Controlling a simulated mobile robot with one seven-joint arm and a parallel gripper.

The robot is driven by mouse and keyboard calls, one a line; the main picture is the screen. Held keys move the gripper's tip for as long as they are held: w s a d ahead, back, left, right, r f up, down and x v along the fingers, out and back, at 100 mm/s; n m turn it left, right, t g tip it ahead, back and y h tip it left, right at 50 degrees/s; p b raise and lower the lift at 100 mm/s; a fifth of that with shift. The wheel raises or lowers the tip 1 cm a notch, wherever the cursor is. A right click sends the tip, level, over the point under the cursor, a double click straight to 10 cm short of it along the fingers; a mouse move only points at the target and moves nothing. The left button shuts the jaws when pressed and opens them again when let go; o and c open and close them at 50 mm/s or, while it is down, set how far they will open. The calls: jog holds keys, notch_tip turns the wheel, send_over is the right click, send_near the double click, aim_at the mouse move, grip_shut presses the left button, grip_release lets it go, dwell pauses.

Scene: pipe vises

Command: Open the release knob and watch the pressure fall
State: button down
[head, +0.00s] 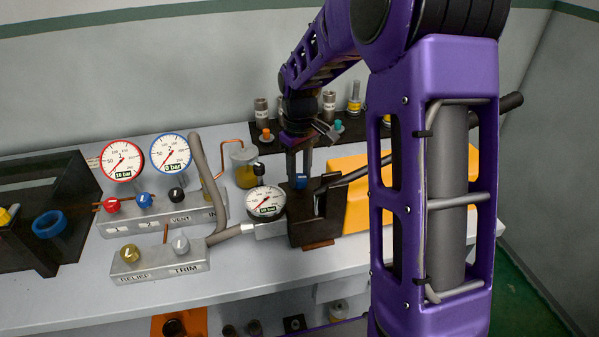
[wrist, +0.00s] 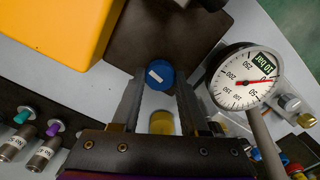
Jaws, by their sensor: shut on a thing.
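A blue round knob with a white mark (wrist: 160,74) sits on a dark block (head: 303,230); it also shows in the head view (head: 301,181). My gripper (head: 300,172) reaches down from above and is shut on the knob, with one finger on each side in the wrist view (wrist: 159,88). A black-rimmed pressure gauge (head: 266,202) stands just left of the block.
A manifold with a red-rimmed gauge (head: 122,161) and a blue-rimmed gauge (head: 170,153) stands left. A relief and trim block (head: 160,262) is in front. A yellow-orange body (head: 361,205) and black lever (head: 345,176) lie right. Small fittings stand behind.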

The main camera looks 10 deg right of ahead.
aim_at(299, 177)
jog(key=shift+c, duration=2.1)
grip_release()
jog(key=shift+r, duration=0.1)
notch_tip(299, 177, up, 17)
jog(key=p, duration=0.1)
jog(key=shift+r, duration=0.15)
